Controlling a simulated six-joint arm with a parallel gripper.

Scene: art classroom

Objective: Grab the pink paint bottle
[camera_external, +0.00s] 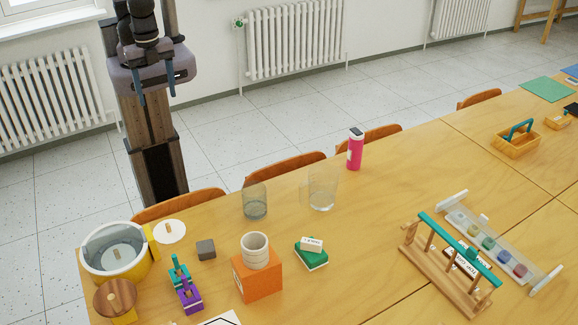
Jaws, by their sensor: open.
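The pink paint bottle (355,150) stands upright near the table's far edge, right of centre. It has a dark cap and a pale label on its side. My gripper (155,98) is at the upper left, above and behind the table. Its two blue fingers point down and are apart, with nothing between them. It is well to the left of the bottle and far from touching it.
A clear glass jug (322,188) stands just left of the bottle, with a grey glass (255,202) further left. An orange block (258,275) bears a white cup (254,251). A wooden rack (445,262) stands at right. Table (400,185) right of the bottle is clear.

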